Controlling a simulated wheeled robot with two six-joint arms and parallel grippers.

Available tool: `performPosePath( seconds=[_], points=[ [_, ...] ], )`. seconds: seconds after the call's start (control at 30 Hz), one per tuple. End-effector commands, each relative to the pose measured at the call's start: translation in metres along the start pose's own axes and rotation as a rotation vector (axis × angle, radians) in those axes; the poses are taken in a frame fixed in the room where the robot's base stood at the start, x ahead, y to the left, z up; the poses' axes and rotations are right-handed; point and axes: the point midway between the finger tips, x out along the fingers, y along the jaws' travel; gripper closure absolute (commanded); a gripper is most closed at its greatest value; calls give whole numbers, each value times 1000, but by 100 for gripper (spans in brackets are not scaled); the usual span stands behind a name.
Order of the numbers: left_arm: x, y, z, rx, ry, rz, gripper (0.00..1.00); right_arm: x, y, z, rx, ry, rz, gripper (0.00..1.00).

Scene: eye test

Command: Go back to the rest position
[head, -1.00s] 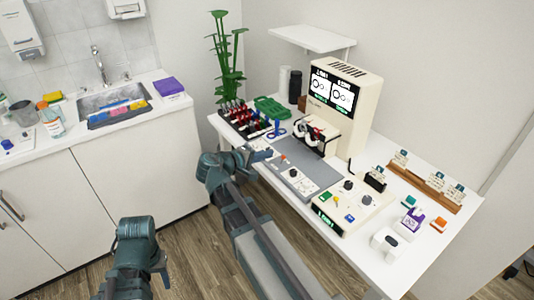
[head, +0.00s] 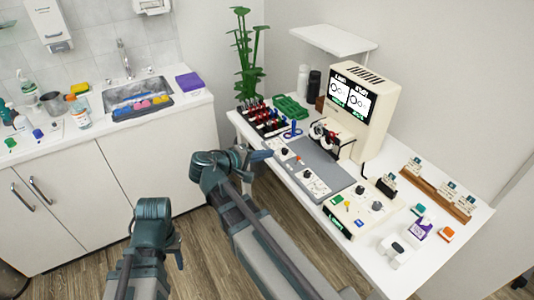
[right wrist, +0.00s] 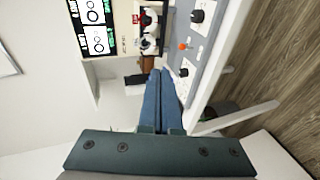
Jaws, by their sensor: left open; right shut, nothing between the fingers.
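My right gripper (head: 263,155) shows in the head view by the left front edge of the white table (head: 405,283). In the right wrist view its blue fingers (right wrist: 163,100) are closed together with nothing between them. My left gripper (head: 177,250) is low and further left in the head view, in front of the cabinet and over the floor. It is open, and its fingers are mostly hidden behind the wrist. No held object shows.
The table bears an eye-test machine (head: 372,112), a grey mat (head: 325,175), a control box (head: 362,208) and small bottles. A sink counter (head: 95,126) stands at the left, a plant (head: 249,60) in the corner. Wooden floor (head: 205,245) is clear between them.

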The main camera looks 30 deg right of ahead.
Motion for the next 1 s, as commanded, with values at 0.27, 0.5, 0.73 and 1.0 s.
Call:
performPosePath(
  seconds=[0.27, 0.5, 0.73, 1.0],
  points=[
    [0, 0, 0, 0, 0, 0, 50, 0, 0, 0, 0, 0, -1, 100],
    [-20, -2, 1, 0, 0, 0, 50, -34, -41, 16, -9, 2, -246, 100],
    [-48, -5, 3, 0, 0, 0, 50, -125, -117, 52, -71, -6, -722, 100],
    [-63, -6, 4, 0, 0, 0, 50, -209, -156, 84, -149, -20, -1066, 100]
  ],
)
